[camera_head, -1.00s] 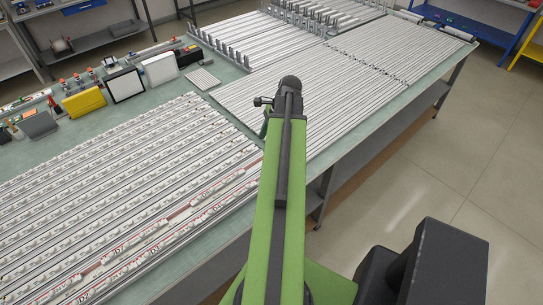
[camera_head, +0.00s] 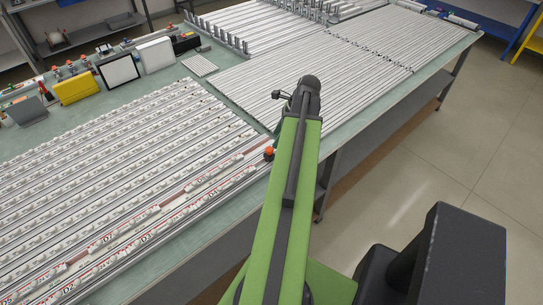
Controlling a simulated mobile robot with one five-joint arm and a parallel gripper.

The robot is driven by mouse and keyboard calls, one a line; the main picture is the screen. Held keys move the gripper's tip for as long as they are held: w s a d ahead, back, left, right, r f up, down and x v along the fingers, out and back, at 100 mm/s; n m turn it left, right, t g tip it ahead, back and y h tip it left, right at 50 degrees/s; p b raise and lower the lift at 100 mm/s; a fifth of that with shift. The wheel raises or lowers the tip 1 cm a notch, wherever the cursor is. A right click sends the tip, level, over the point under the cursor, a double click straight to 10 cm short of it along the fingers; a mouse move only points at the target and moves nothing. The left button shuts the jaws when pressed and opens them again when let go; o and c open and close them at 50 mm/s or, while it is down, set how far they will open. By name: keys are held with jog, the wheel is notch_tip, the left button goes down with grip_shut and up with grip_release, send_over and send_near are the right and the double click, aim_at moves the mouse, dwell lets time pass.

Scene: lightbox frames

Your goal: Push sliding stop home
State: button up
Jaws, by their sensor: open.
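An orange-red rounded knob (camera_head: 269,153) shows at the right end of the near rails, close beside my arm. It may belong to the sliding stop, but I cannot tell. The near rail (camera_head: 200,190) carries white pieces with red marks and a brownish-red strip. My green arm reaches up from the bottom, with its black joint (camera_head: 305,95) over the table. My gripper is hidden behind the arm, so neither its jaws nor any contact can be seen.
A green-topped table (camera_head: 225,100) holds many parallel rails. Upright posts (camera_head: 222,38) stand at the back. A yellow box (camera_head: 76,87) and a white-faced frame (camera_head: 119,70) stand at the left. Free floor (camera_head: 430,170) lies to the right.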

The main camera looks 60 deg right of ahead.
aim_at(270, 149)
jog(key=b+x, duration=0.3)
jog(key=x, duration=0.2)
jog(key=shift+f+b, duration=0.3)
jog(key=shift+w+a+f+b, duration=0.15)
jog(key=shift+w+f+b, duration=0.05)
jog(key=shift+f+b, duration=0.1)
grip_shut()
dwell(0.8)
